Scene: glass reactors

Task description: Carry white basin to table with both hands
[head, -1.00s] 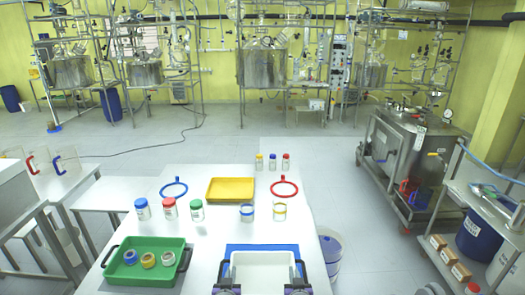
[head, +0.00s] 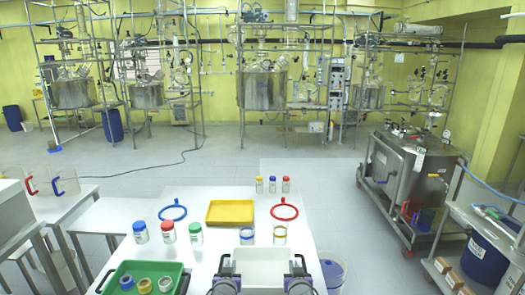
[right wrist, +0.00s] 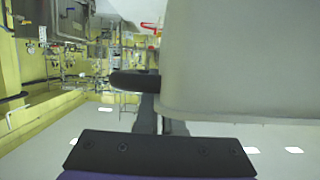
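The white basin (head: 263,268) is at the bottom middle of the head view, between my two grippers, and looks empty and level. My left gripper (head: 226,268) is at its left side and my right gripper (head: 299,268) at its right side; both appear shut on its sides. In the right wrist view the pale basin wall (right wrist: 240,60) fills the upper right, beside a dark finger (right wrist: 135,82). The basin is in front of the near part of the white table (head: 235,178). The basin's underside is hidden.
On the table are a yellow tray (head: 230,212), a blue ring (head: 173,210), a red ring (head: 284,209), several jars and a green tray (head: 118,275) with lids. A bucket (head: 333,272) stands right of the table. A steel vessel cart (head: 405,180) is further right.

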